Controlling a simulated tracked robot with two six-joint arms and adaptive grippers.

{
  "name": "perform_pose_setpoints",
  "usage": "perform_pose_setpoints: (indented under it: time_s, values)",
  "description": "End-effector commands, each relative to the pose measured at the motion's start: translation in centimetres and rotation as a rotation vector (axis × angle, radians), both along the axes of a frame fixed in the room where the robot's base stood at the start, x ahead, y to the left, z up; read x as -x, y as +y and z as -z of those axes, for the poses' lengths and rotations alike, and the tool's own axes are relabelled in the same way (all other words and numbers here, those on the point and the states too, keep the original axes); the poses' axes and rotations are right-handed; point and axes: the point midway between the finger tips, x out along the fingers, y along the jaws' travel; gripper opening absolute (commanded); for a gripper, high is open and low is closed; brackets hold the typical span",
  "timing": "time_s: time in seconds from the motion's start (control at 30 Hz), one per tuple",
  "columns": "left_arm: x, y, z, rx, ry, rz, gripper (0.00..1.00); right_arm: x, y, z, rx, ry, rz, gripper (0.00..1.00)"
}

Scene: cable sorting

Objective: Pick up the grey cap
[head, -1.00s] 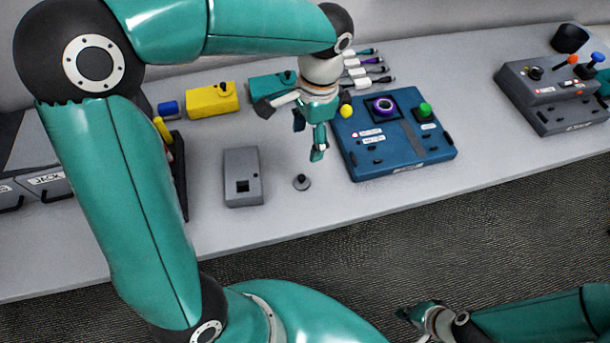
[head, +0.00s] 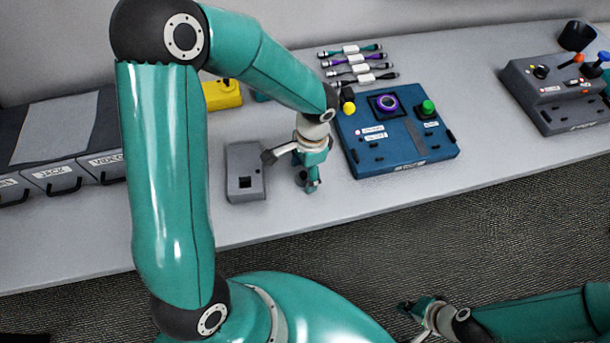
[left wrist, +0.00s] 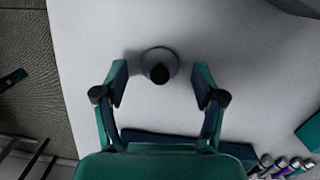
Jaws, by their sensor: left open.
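The grey cap (left wrist: 158,60) shows in the left wrist view as a small round grey disc with a dark knob on top, resting on the light grey table. My left gripper (left wrist: 161,80) is open, its two fingertips on either side of the cap with a gap to each.
A grey box (head: 245,172) stands close left of my left gripper. A blue panel (head: 395,150) with buttons stands to the right, with several cables (head: 355,62) behind it. Labelled bins (head: 55,180) are at the left. The table's front edge is near.

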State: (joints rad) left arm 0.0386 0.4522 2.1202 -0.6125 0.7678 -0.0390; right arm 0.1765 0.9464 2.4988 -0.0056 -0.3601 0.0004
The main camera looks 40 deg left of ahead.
Motion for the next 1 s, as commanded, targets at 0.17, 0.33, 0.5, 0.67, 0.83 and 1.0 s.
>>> perform_pose_setpoints:
  time_s: [0.17, 0.33, 0.5, 0.67, 0.83, 1.0]
  values:
    - [0.05, 0.02, 0.50, 0.000, -0.001, 0.000, 0.70, 0.01, 0.00, -0.02, 0.000, 0.000, 0.000, 0.00]
    - [0.04, 0.02, 0.47, 0.000, -0.001, 0.000, 0.60, 0.01, 0.00, -0.01, 0.000, 0.000, 0.000, 0.00]
    - [0.03, 0.02, 0.45, 0.000, -0.001, 0.000, 0.32, 0.01, 0.00, -0.01, 0.000, 0.000, 0.000, 0.00]
    - [0.02, 0.01, 0.44, 0.000, -0.001, 0.001, 0.26, 0.01, 0.00, -0.01, 0.000, 0.000, 0.000, 0.00]
    - [0.01, 0.01, 0.43, 0.000, -0.001, 0.001, 0.26, 0.01, 0.00, -0.01, 0.000, 0.000, 0.000, 0.00]
    - [-0.02, 0.01, 0.14, -0.001, -0.003, 0.001, 0.26, 0.01, 0.00, 0.00, 0.000, 0.000, 0.000, 0.00]
